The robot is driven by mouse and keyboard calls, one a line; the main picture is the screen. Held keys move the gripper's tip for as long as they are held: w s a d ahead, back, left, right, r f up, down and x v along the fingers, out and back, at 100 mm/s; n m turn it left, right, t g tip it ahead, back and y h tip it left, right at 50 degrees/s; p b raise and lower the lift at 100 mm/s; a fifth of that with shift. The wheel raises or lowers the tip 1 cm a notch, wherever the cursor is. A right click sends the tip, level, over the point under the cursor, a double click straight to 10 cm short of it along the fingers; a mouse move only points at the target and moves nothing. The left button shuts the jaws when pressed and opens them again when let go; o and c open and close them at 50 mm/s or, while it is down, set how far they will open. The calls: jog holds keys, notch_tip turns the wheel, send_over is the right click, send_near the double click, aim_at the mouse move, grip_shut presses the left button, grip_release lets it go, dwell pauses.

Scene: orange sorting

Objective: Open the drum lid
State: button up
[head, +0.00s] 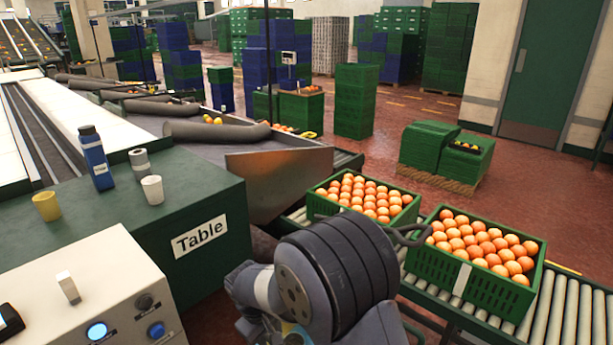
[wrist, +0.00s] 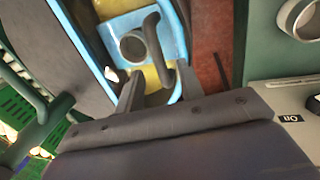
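In the wrist view, a blue-edged part with yellow inside (wrist: 153,78) lies ahead of my gripper. A dark curved handle (wrist: 157,48) stands on it beside a round grey end. A broad grey curved surface (wrist: 60,50), perhaps the drum or its lid, is on the left; I cannot tell which. My gripper (wrist: 158,92) is open, its two dark fingers apart, with the handle's lower end in line with the gap. I cannot tell whether they touch. In the head view my arm hides the gripper and most of this part.
The green table (head: 130,215) with cups and a bottle is at left. A control box (head: 85,290) is in front of it. Two green crates of oranges (head: 463,288) sit on the roller conveyor (head: 560,308) at right. A metal chute (head: 285,172) is behind my arm.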

jog(key=shift+w+d+f, duration=0.1)
jog(key=shift+d+f, duration=0.1)
jog(key=shift+f, duration=0.85)
jog(key=shift+w+d+r+p, duration=0.2)
jog(key=shift+r+p, duration=0.1)
jog(key=shift+p, duration=0.3)
jog(key=shift+w+d+r+g+y+p, duration=0.2)
jog(key=shift+w+r+g+y+p, duration=0.1)
jog(key=shift+r+p, duration=0.25)
jog(key=shift+w+d+r+g+y+p, duration=0.15)
jog(key=shift+r+g+y+p, duration=0.15)
jog(key=shift+r+p, duration=0.2)
jog(key=w+d+r+g+y+p, duration=0.3)
jog(key=w+r+g, duration=0.1)
jog(key=r, duration=0.1)
jog(key=shift+d+y, duration=0.3)
jog(key=shift+d, duration=0.05)
jog(key=shift+w, duration=0.1)
